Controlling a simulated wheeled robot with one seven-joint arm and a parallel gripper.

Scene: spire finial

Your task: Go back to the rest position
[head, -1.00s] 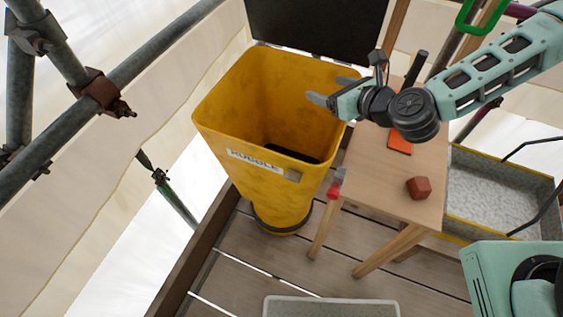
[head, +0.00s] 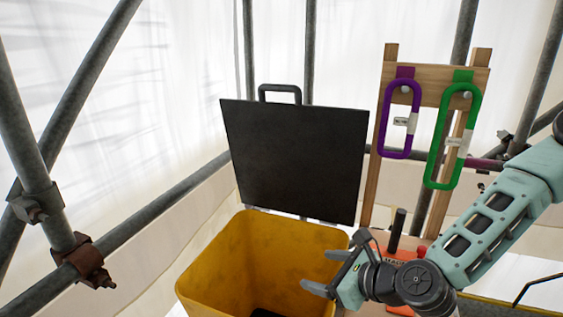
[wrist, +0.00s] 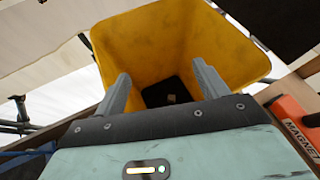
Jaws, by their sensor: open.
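My gripper (head: 318,271) is open and empty above the right side of the yellow bin (head: 215,283). In the wrist view its two grey fingers (wrist: 160,72) stand apart, with the bin's yellow inside (wrist: 160,45) in front of them. A dark patch (wrist: 155,93) lies at the bin's bottom, with a small pale bit (wrist: 171,98) on it; I cannot tell what it is. My arm comes in from the right.
The bin's black lid (head: 295,160) stands open behind it. A wooden rack (head: 433,92) holds a purple loop (head: 387,125) and a green loop (head: 432,150). An orange thing marked "MAGNET" (wrist: 297,130) lies right of the bin. Scaffold tubes (head: 62,240) stand at left.

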